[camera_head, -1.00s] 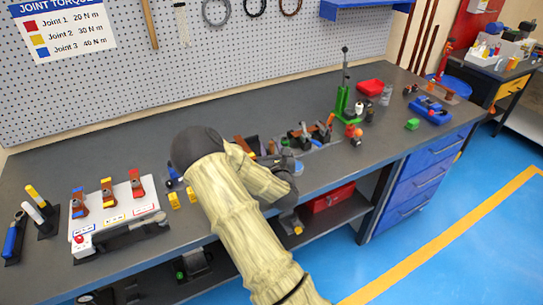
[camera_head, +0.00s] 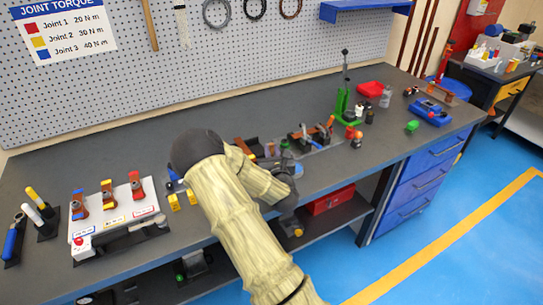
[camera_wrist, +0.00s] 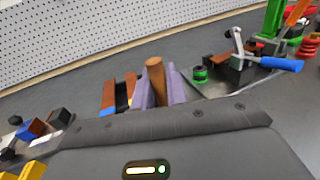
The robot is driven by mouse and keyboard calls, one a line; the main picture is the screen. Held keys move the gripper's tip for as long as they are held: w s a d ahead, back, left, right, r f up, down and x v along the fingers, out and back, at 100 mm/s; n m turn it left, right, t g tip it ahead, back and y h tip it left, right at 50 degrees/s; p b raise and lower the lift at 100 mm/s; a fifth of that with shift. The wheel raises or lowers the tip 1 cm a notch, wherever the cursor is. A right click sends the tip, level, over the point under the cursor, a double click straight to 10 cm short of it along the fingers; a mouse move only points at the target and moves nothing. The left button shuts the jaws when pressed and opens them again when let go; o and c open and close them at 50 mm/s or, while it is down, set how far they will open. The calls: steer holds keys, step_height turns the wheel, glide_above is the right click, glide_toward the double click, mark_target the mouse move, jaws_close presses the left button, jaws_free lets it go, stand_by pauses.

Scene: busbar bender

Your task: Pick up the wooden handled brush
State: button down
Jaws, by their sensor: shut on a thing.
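The brush's wooden handle (camera_wrist: 155,78) stands up between the two purple-grey fingers of my gripper (camera_wrist: 161,86) in the wrist view. The fingers are shut on it, one on each side. The brush's lower end and bristles are hidden behind the gripper body. In the head view my forearm and wrist cover most of the gripper, and I cannot clearly make out the brush there.
Brown and orange blocks (camera_wrist: 108,94) with blue and yellow ends lie just left of the fingers. A vise-like tool with a blue handle (camera_wrist: 281,64) is at right. A white panel (camera_head: 115,210) stands on the bench at left. The pegboard (camera_head: 120,95) rises behind.

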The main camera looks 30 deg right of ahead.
step_height(320, 180, up, 10)
stand_by(0.5)
stand_by(0.5)
